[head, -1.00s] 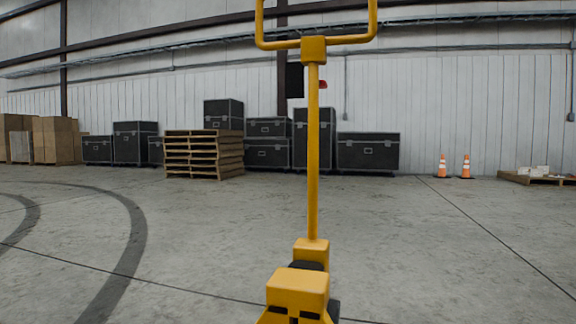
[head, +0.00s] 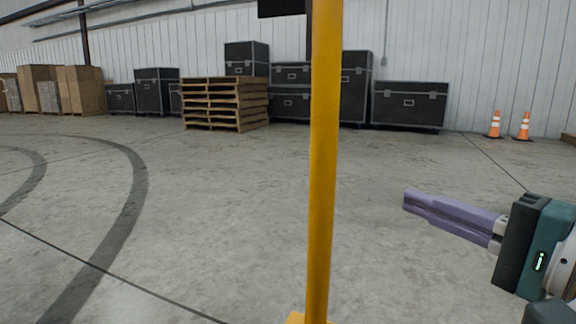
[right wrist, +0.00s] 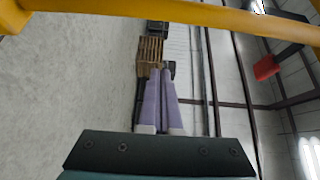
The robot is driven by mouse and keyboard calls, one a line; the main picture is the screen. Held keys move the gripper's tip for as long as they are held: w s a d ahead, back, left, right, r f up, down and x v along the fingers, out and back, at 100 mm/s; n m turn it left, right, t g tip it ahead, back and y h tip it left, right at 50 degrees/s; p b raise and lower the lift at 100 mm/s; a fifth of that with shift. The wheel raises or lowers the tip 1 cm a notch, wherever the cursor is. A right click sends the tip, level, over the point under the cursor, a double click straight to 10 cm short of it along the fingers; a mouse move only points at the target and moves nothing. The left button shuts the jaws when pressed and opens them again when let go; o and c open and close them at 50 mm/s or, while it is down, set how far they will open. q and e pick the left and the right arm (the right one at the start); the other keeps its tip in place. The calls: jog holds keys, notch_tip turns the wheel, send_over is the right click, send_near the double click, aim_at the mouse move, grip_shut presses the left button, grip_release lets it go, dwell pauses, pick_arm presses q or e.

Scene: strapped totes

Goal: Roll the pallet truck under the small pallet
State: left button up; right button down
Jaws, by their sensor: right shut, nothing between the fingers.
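The yellow pallet truck shows in the head view as its upright pole (head: 323,150), close in front of me. A bit of its yellow body (head: 296,318) shows at the bottom edge; its handle and forks are out of that view. In the right wrist view a yellow handle bar (right wrist: 180,14) crosses the top. My right gripper (head: 408,200) is to the right of the pole, apart from it, pointing left. Its purple fingers (right wrist: 160,72) are shut and empty. My left gripper is not in view. I cannot make out which pallet is the small one.
A stack of wooden pallets (head: 225,104) stands left of the pole, before black cases (head: 410,104). Brown boxes (head: 80,88) are at far left, orange cones (head: 524,127) at right. A sliver of wood (head: 569,138) shows at the right edge. The concrete floor between is clear.

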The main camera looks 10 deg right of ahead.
pick_arm(q)
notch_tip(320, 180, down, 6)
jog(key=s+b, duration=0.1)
jog(key=b, duration=0.4)
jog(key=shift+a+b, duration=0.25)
jog(key=shift+b, duration=0.1)
pick_arm(e)
jog(key=w+a, duration=0.5)
jog(key=a, duration=0.2)
jog(key=shift+w, duration=0.35)
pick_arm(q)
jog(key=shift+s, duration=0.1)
pick_arm(e)
jog(key=shift+f, duration=0.1)
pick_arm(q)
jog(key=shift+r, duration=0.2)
pick_arm(e)
jog(key=shift+a, duration=0.1)
